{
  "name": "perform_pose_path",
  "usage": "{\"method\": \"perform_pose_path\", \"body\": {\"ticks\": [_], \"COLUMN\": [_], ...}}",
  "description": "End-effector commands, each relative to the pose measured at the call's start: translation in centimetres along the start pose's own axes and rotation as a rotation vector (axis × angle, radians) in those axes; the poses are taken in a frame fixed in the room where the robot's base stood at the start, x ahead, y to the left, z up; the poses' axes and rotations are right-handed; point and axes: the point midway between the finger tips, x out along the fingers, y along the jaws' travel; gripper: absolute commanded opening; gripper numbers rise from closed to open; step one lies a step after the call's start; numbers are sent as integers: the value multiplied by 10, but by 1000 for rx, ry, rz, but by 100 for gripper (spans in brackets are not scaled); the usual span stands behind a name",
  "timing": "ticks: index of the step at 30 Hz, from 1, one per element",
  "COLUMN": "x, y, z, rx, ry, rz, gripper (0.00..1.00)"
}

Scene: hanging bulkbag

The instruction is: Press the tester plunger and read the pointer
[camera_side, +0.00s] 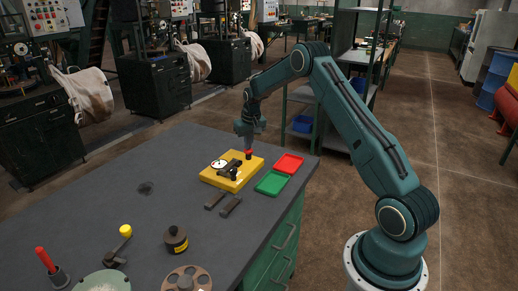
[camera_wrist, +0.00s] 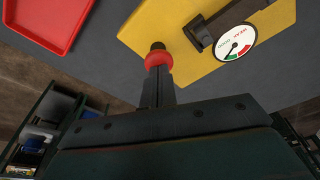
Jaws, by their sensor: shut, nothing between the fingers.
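The tester is a yellow block (camera_side: 225,176) on the dark bench, with a black fixture on top and a round white dial (camera_side: 219,164). A red plunger cap (camera_side: 249,152) on a dark stem stands at its far right corner. My gripper (camera_side: 249,146) is shut and empty, pointing down directly above the cap. In the wrist view the closed fingertips (camera_wrist: 158,72) meet the red cap (camera_wrist: 158,60) or lie just over it; contact and plunger depth are unclear. The dial (camera_wrist: 235,42) has green and red arcs; its thin dark pointer is too small to read surely.
A red tray (camera_side: 287,163) and a green tray (camera_side: 272,183) lie right of the tester. Two dark bars (camera_side: 223,203) lie in front. The bench's left part is mostly clear.

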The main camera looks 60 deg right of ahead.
Motion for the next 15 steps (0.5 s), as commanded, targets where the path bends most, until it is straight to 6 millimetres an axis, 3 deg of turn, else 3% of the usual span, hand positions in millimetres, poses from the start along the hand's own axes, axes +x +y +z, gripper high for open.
{"method": "perform_pose_path", "body": {"ticks": [15], "x": [-8], "y": [0], "z": [-1], "rx": [0], "ry": [-4], "rz": [0], "gripper": [0]}}
